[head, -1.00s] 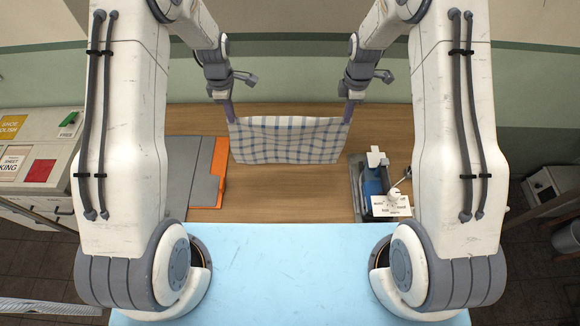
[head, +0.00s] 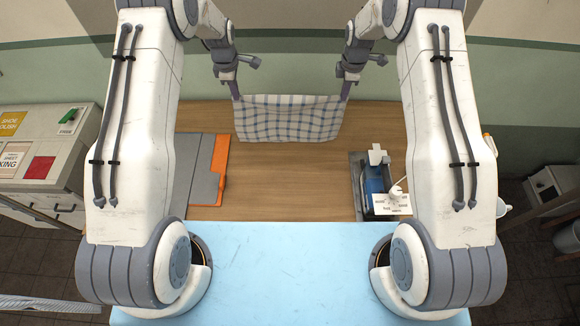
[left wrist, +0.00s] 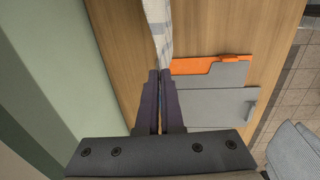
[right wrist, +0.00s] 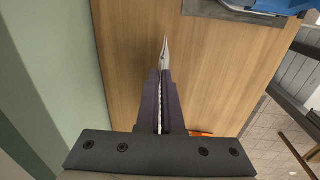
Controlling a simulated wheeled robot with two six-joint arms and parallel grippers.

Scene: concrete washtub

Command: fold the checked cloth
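The checked cloth (head: 288,119) is white with blue-grey lines. In the head view it hangs spread between my two grippers, held by its upper corners over the far part of the wooden table. My left gripper (head: 236,97) is shut on its left corner; in the left wrist view the cloth (left wrist: 158,28) runs out from between the fingers (left wrist: 160,75). My right gripper (head: 345,97) is shut on its right corner; in the right wrist view a thin edge of cloth (right wrist: 164,52) shows at the fingertips (right wrist: 161,75). Whether the lower edge touches the table I cannot tell.
Grey and orange folders (head: 205,170) lie on the table's left side. A grey tray (head: 357,170) with a blue item and a small printed card (head: 391,204) stand at the right. The wooden table (head: 285,185) is clear between them.

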